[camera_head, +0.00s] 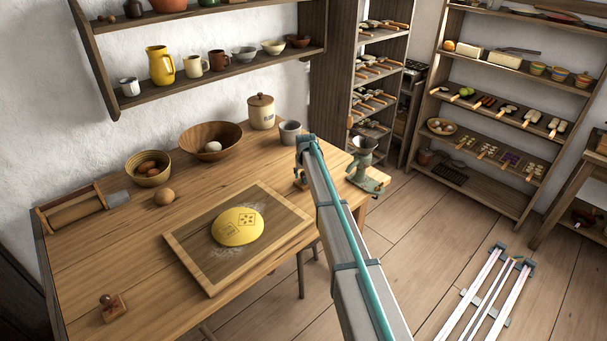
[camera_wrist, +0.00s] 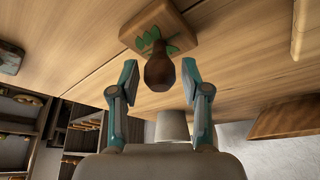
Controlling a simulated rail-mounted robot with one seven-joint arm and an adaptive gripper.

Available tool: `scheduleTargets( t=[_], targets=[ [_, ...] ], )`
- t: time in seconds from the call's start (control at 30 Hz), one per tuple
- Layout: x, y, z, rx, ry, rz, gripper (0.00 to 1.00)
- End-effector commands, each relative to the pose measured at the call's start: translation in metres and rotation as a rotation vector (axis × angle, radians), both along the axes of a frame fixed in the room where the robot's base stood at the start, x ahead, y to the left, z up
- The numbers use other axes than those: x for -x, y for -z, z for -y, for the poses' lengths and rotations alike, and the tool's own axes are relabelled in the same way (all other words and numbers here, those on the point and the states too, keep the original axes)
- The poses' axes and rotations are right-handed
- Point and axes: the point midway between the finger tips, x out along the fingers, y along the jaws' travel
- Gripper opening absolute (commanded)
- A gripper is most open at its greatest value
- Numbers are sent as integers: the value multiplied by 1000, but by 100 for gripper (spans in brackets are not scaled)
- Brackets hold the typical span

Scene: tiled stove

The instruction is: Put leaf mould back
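The leaf mould (camera_wrist: 150,27) is a light wooden block with green leaf shapes and a dark brown knob, seen at the top of the wrist view. My gripper (camera_wrist: 160,73) has its two teal fingers on either side of the knob, with a visible gap at each side. It looks open and not clamped on the knob. In the head view my gripper (camera_head: 303,180) is at the table's right end, near the grey cup (camera_head: 290,132). My arm hides the mould there. The block appears to rest on the table (camera_head: 130,240).
A board (camera_head: 188,255) holds stamped yellow dough (camera_head: 238,227). Another knobbed stamp (camera_head: 114,309) lies at the front left. A wooden bowl (camera_head: 212,143), a lidded jar (camera_head: 261,111) and a metal grinder (camera_head: 364,160) stand around. Shelves (camera_head: 520,125) at right hold many tools.

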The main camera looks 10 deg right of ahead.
Motion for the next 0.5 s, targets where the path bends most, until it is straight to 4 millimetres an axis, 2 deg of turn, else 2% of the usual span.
scheduleTargets(
  t=[0.3,0.5],
  targets=[
    [0,-1,0,0,0,0,55],
    [5,-13,0,0,0,2,55]
  ],
)
